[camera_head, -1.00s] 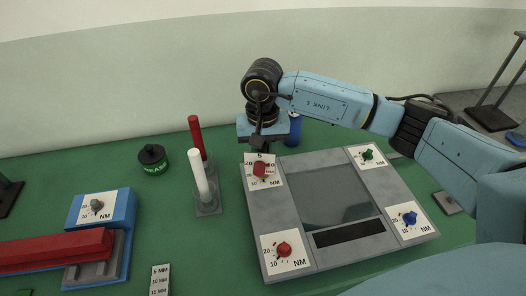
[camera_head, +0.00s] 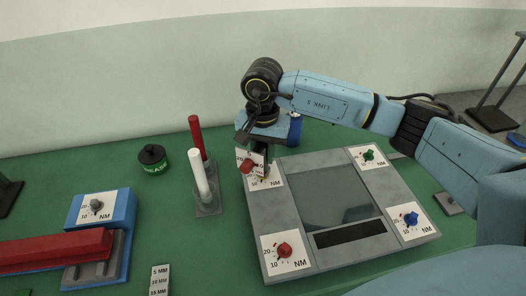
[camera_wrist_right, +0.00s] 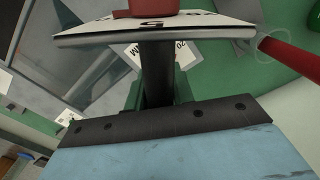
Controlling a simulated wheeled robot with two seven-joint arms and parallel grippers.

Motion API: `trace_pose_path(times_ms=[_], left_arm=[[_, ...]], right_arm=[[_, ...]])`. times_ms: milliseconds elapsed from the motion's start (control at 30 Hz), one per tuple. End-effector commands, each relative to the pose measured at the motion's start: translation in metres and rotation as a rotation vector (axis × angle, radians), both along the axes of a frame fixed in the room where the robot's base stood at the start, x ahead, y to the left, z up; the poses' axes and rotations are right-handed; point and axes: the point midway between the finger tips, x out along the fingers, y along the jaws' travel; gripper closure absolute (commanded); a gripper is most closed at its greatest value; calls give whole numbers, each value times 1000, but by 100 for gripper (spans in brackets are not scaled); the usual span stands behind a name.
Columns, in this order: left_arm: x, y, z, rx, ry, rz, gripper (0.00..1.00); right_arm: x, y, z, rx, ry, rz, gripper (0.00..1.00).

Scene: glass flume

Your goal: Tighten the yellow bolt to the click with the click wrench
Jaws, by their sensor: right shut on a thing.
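My right gripper (camera_head: 257,146) is shut on the click wrench (camera_head: 247,164), which shows a small white scale plate and a red knob. The wrench is over the back left corner of the grey panel. A trace of yellow there, just under the wrench, may be the yellow bolt; it is mostly hidden, and I cannot tell if the wrench sits on it. In the right wrist view the white plate (camera_wrist_right: 190,22) and red knob (camera_wrist_right: 135,12) are beyond my dark fingers (camera_wrist_right: 157,75). My left gripper is out of view.
The grey panel (camera_head: 272,220) has a green knob (camera_head: 368,155), a blue knob (camera_head: 411,218) and a red knob (camera_head: 284,249) at its other corners. White (camera_head: 199,175) and red (camera_head: 196,136) rods stand left of it. A dark green-labelled pot (camera_head: 153,158) is farther left.

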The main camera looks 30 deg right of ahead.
Motion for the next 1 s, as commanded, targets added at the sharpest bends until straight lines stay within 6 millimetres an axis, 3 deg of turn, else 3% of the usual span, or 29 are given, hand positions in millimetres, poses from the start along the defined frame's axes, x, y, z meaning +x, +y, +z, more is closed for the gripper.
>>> trace_pose_path(times_ms=[300,600,1000], left_arm=[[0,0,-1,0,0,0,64],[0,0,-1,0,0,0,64],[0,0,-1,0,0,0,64]], right_arm=[[1,0,1,0,-1,-186,100],[1,0,1,0,0,-205,100],[1,1,1,0,0,-402,100]])
